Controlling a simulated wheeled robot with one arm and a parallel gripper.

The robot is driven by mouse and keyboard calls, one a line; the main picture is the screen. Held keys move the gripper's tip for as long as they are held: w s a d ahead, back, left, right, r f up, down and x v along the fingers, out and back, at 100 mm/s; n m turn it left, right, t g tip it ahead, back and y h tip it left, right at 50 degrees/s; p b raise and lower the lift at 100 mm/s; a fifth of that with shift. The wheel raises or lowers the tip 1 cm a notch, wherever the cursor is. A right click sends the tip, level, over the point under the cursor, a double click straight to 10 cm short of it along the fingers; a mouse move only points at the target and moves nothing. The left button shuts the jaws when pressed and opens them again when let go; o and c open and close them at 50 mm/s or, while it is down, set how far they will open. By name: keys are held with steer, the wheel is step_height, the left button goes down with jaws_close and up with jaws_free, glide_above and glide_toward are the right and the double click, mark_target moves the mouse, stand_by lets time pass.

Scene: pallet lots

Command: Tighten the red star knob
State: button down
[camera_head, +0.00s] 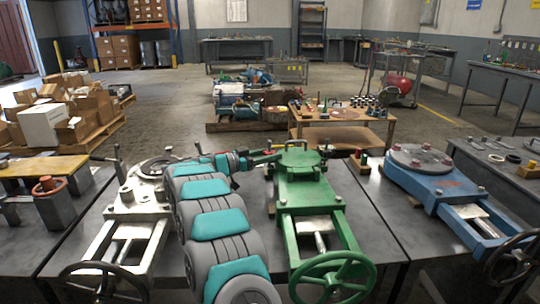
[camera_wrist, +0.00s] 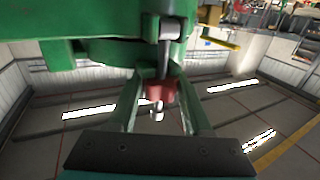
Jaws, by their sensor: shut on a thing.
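The red star knob (camera_wrist: 160,91) shows in the middle of the wrist view, on a metal stem below a grey pin. My gripper (camera_wrist: 161,100) has one finger on each side of the knob and is shut on it. The green valve (camera_head: 300,185) stands on the middle table in the head view, with a flanged top and a green handwheel (camera_head: 333,277) at the front. In the head view my gripper (camera_head: 272,156) reaches the left side of the valve's top. The knob is too small and covered to make out clearly there.
A grey-white valve (camera_head: 135,200) stands left of my arm and a blue valve (camera_head: 437,180) to the right. A red ring-shaped part (camera_head: 48,187) is at the far left. A wooden workbench (camera_head: 340,127) stands behind. Boxes on a pallet (camera_head: 75,143) are at the left.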

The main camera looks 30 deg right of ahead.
steer(key=shift+c, duration=1.6)
jaws_free()
steer(key=shift+t, duration=0.3)
steer(key=shift+s+r+n+t, duration=0.1)
steer(key=shift+n+t, duration=1.2)
steer(key=shift+t, duration=0.5)
steer(key=shift+d+n+t+y, duration=0.1)
steer(key=shift+n+t+y, duration=0.3)
steer(key=shift+n+t, duration=0.85)
steer(key=shift+n+t+y+b, duration=0.3)
steer(key=shift+t+b, duration=0.15)
steer(key=shift+t, duration=0.5)
steer(key=shift+f+n+t+y+b, duration=0.2)
steer(key=shift+n+t+y+b, duration=0.15)
steer(key=shift+t+b, duration=0.25)
steer(key=shift+n+t+y+b, duration=0.55)
steer(key=shift+t+b, duration=0.25)
steer(key=shift+b, duration=0.4)
